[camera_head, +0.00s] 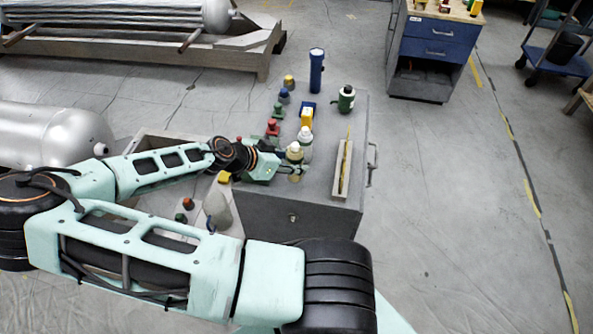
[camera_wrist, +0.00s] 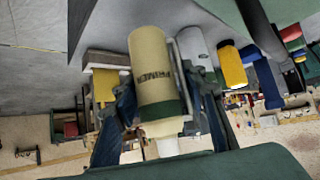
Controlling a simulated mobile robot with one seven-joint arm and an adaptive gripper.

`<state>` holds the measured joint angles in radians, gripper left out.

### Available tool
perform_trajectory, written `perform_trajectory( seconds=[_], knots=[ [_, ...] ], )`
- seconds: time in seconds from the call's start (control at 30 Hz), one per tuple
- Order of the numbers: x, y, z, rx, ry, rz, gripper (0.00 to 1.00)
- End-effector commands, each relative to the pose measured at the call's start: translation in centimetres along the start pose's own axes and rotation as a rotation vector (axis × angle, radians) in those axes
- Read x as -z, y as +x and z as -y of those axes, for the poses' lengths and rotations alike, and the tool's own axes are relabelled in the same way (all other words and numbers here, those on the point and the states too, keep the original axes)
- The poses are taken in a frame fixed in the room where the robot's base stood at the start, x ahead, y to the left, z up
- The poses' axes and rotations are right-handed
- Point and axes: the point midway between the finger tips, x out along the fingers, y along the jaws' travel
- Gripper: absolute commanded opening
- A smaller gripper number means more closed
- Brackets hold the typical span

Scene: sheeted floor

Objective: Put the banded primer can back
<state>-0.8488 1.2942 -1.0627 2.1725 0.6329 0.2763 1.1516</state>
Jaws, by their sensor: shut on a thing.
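The primer can (camera_head: 294,152) is cream with a dark green band and a pale cap. In the wrist view the primer can (camera_wrist: 153,75) sits between my fingers with its lettering showing, and its cap points down the picture. My gripper (camera_head: 291,170) is shut on it over the near part of the grey cabinet top (camera_head: 318,188). The wrist view also shows my gripper (camera_wrist: 168,112), with a finger on each side of the can. I cannot tell whether the can touches the cabinet top.
A whitish can (camera_head: 305,138) stands close behind the held can. A yellow container (camera_head: 307,115), blue flashlight (camera_head: 317,70) and green bottle (camera_head: 346,98) stand farther back. A narrow wooden tray (camera_head: 342,172) lies to the right. Several small coloured pieces (camera_head: 272,127) line the left.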

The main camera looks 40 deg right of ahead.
Motion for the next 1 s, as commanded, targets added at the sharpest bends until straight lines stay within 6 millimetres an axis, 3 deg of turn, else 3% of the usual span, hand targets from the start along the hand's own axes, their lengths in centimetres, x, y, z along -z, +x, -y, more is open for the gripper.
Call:
perform_trajectory(
  seconds=[0.2,0.4,0.7,0.73,0.87,1.0],
  knots=[
    [-0.4,1.6,-0.8,-0.003,0.003,0.000,0.31],
    [-2.5,3.3,-0.6,0.000,0.000,-0.001,0.31],
    [-2.8,3.5,-0.5,0.000,0.002,0.000,0.31],
    [-2.8,3.5,-0.6,0.000,0.001,0.001,0.41],
    [-2.8,3.4,-0.6,0.000,0.001,0.001,0.56],
    [-2.8,3.4,-0.6,0.000,0.001,0.000,0.57]
  ],
)
